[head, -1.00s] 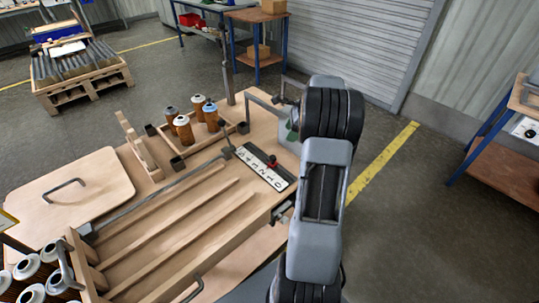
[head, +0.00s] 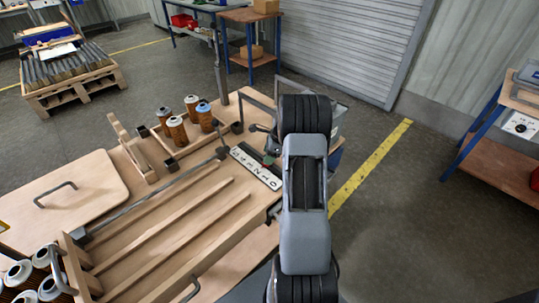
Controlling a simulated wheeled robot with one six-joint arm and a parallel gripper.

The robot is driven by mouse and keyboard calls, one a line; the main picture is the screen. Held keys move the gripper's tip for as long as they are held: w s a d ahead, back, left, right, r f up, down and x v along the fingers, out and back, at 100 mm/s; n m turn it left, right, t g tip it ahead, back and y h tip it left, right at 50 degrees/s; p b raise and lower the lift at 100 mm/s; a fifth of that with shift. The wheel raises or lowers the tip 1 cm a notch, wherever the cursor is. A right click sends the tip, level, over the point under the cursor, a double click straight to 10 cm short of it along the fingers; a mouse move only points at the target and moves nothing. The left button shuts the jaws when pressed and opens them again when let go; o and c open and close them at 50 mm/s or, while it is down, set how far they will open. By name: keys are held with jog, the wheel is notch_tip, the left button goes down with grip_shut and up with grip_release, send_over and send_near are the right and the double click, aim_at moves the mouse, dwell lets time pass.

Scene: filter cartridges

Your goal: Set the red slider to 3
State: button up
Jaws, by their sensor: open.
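A white number scale (head: 254,168) lies along the right end of the wooden bench fixture; its digits are too small to read surely. The red slider (head: 269,166) shows only as a small dark red spot at the scale's far edge, right of its middle. It is partly covered by my gripper, so its exact number cannot be told. My gripper (head: 269,153) is open, pointing down at the slider beside my arm. Its fingers are largely hidden, and I cannot tell whether they touch the slider.
Several orange-brown filter cartridges (head: 177,131) stand in a wooden tray behind the scale. A metal rod (head: 160,194) and wooden rails (head: 180,225) lie left of the scale. A grey bent-bar frame (head: 258,97) rises behind it. A wooden lid with a handle (head: 85,205) lies at left.

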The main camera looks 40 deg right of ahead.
jog(key=shift+a+f, duration=0.1)
jog(key=shift+f, duration=0.1)
jog(key=shift+c, duration=0.4)
grip_shut()
